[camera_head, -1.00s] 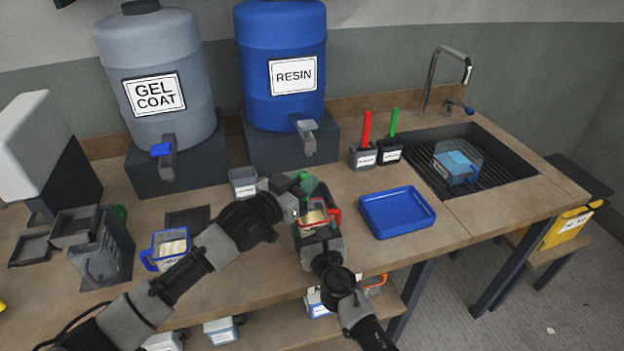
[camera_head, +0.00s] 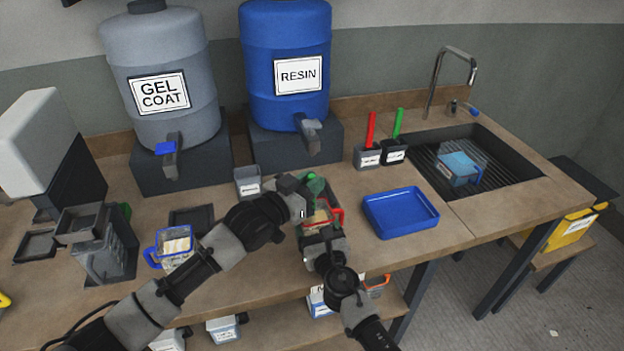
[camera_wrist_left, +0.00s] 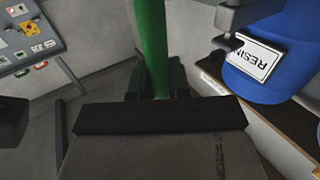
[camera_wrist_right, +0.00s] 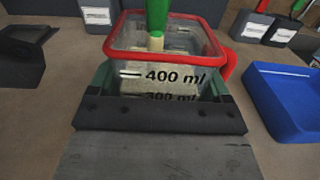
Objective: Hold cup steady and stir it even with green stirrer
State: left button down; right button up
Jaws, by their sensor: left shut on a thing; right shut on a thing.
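A clear measuring cup (camera_wrist_right: 165,75) with a red rim and handle stands upright in the right wrist view, with pale contents up to about its 400 ml mark. My right gripper (camera_head: 322,230) is shut on the cup from the front. The green stirrer (camera_wrist_right: 156,14) stands in the cup, its pale lower end in or against the contents. My left gripper (camera_head: 308,190) is shut on the stirrer's green handle (camera_wrist_left: 152,45), above the cup. The stirrer's tip is hidden in the cup.
A blue tray (camera_head: 436,211) lies right of the cup. A small grey container (camera_head: 248,184) stands behind it. A blue-rimmed cup (camera_head: 160,258) is at the left. Holders with red (camera_head: 371,128) and green (camera_head: 397,124) sticks stand near the sink (camera_head: 510,160).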

pick_arm(q)
jog(key=shift+w+d, duration=0.15)
jog(key=shift+d, duration=0.3)
jog(key=shift+r, duration=0.1)
jog(key=shift+r, duration=4.25)
notch_tip(320, 180, up, 5)
pick_arm(e)
jog(key=o, duration=1.1)
